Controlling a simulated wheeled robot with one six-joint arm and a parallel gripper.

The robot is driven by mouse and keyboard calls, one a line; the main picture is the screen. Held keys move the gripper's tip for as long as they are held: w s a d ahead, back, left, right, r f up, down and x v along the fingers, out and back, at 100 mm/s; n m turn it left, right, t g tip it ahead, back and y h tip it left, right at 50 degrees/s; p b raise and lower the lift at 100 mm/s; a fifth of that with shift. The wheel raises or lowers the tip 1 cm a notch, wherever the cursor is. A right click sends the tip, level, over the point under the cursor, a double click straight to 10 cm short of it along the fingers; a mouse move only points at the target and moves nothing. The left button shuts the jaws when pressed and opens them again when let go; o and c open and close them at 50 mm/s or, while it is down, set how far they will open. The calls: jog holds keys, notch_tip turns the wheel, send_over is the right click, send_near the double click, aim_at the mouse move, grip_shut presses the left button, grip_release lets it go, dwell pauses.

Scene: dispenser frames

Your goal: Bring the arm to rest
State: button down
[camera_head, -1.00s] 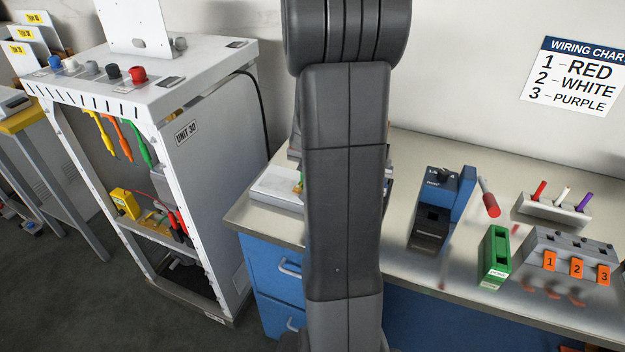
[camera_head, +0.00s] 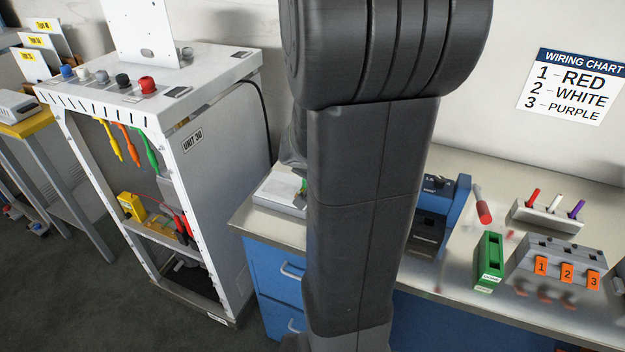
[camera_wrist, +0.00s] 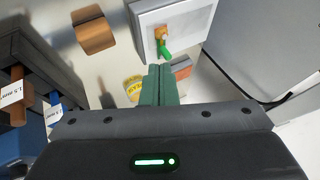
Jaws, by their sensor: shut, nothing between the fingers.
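My arm (camera_head: 365,200) stands upright across the middle of the head view and hides part of the workbench. My gripper shows in the wrist view (camera_wrist: 160,78), its two green fingers together with nothing between them. It hangs above the bench top. A white box (camera_wrist: 185,22) with an orange and green piece (camera_wrist: 163,42) on it lies just beyond the fingertips. The gripper itself cannot be made out in the head view.
The workbench (camera_head: 465,165) holds a blue device (camera_head: 440,205), a green block (camera_head: 489,262), a numbered terminal block (camera_head: 560,262) and a rack of coloured pins (camera_head: 547,215). A white cabinet (camera_head: 220,170) stands left. A brown block (camera_wrist: 94,30) lies near my gripper.

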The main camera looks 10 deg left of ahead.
dwell(0.3)
jog(key=w+f+b, duration=0.1)
jog(key=w+f, duration=0.1)
jog(key=w+f+b, duration=0.1)
jog(key=w+f, duration=0.1)
jog(key=f, duration=0.1)
jog(key=w+f+b, duration=0.1)
jog(key=w+f, duration=0.1)
jog(key=f, duration=0.1)
jog(key=shift+d, duration=0.3)
